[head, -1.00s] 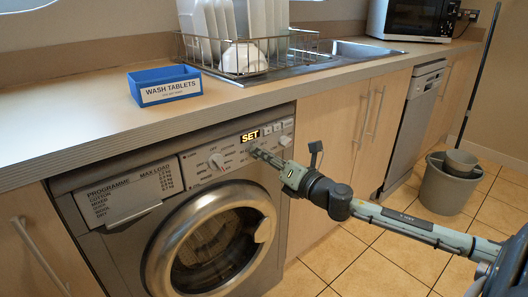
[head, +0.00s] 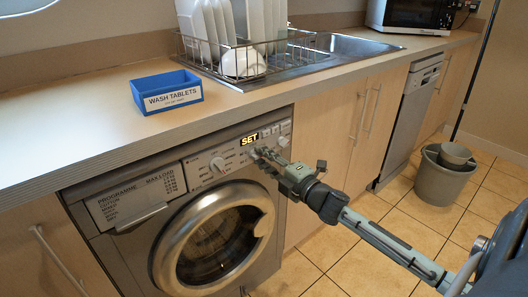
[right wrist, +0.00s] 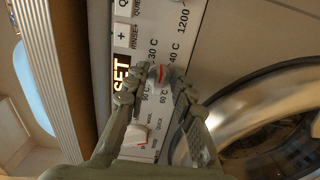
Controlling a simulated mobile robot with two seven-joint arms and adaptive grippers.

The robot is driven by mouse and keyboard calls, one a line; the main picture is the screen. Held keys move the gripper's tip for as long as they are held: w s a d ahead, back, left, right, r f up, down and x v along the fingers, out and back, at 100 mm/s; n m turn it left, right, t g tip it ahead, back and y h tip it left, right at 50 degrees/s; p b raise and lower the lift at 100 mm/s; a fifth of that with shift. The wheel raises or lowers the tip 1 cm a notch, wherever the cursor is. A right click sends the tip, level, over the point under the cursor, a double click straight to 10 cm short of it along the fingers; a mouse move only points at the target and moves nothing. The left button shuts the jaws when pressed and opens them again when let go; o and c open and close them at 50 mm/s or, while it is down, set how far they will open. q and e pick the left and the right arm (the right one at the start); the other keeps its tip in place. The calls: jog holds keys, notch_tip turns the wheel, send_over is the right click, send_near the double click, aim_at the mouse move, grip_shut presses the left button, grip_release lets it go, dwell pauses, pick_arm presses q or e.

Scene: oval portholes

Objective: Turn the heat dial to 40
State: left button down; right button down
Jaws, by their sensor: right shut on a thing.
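The heat dial (right wrist: 160,74) is a small round knob with a red mark on the washing machine's panel. In the right wrist view it sits between my right gripper's fingertips (right wrist: 152,82), which are shut on it. Temperature labels, among them 30, 40 and 60, are printed around it. I cannot tell exactly which label the red mark points at. In the head view my right gripper (head: 262,155) reaches the panel from the right, and its fingers hide the dial. The display (head: 249,140) is lit and reads SET. My left gripper is not in view.
Another dial (head: 217,164) is left of the display, and several buttons (head: 276,130) are right of it. The round door (head: 213,237) is below. A blue wash tablets box (head: 167,91) is on the worktop. A grey bucket (head: 441,176) stands on the floor at right.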

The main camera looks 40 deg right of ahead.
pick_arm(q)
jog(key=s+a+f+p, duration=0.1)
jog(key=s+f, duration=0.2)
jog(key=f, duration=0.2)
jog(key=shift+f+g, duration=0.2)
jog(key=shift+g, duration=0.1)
pick_arm(e)
jog(key=m, duration=0.5)
jog(key=shift+f, duration=0.1)
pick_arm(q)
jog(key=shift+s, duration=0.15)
pick_arm(e)
jog(key=shift+m, duration=0.4)
jog(key=c, duration=1.3)
grip_release()
jog(key=shift+o, duration=0.2)
jog(key=shift+f, duration=0.1)
